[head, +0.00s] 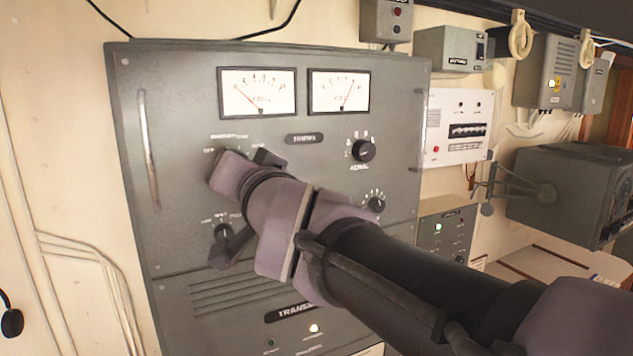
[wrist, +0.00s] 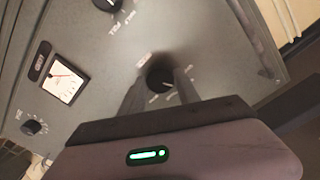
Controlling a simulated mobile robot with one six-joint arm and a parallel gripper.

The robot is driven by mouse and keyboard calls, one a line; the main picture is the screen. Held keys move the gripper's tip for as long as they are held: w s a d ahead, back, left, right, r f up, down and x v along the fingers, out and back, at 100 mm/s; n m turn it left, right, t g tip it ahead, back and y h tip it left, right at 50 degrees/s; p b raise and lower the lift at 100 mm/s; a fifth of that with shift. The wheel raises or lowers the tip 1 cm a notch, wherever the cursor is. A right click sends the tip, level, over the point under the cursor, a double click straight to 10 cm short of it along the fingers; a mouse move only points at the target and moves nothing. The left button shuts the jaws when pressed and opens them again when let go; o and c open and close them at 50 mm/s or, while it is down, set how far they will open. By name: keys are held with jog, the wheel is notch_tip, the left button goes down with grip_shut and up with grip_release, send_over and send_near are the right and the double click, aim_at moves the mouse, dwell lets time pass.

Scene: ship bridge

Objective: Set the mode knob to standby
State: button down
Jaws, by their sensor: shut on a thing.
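The knob (wrist: 160,75) between my gripper's fingers (wrist: 160,90) is black and round, seen in the wrist view with a finger on either side of it. It sits on the grey transmitter panel (head: 180,85). In the head view, my gripper (head: 240,168) covers this knob, at the panel's left below the left meter. Some lettering shows around the gripper there, too blurred to read surely, so I cannot tell which position the knob points to. My gripper is shut on the knob.
A black knob (head: 223,231) sits just below my gripper. The aerial knob (head: 364,151) and a smaller knob (head: 376,205) are to the right. Two meters (head: 257,92) are above. A vertical handle (head: 149,148) stands out at the panel's left edge.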

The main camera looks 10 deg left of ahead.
jog(key=shift+m+b, duration=0.3)
jog(key=shift+m, duration=0.4)
jog(key=c, duration=0.9)
grip_release()
jog(key=p+v, duration=0.5)
jog(key=v, duration=1.2)
jog(key=shift+s+d, duration=0.15)
jog(key=shift+d, duration=0.05)
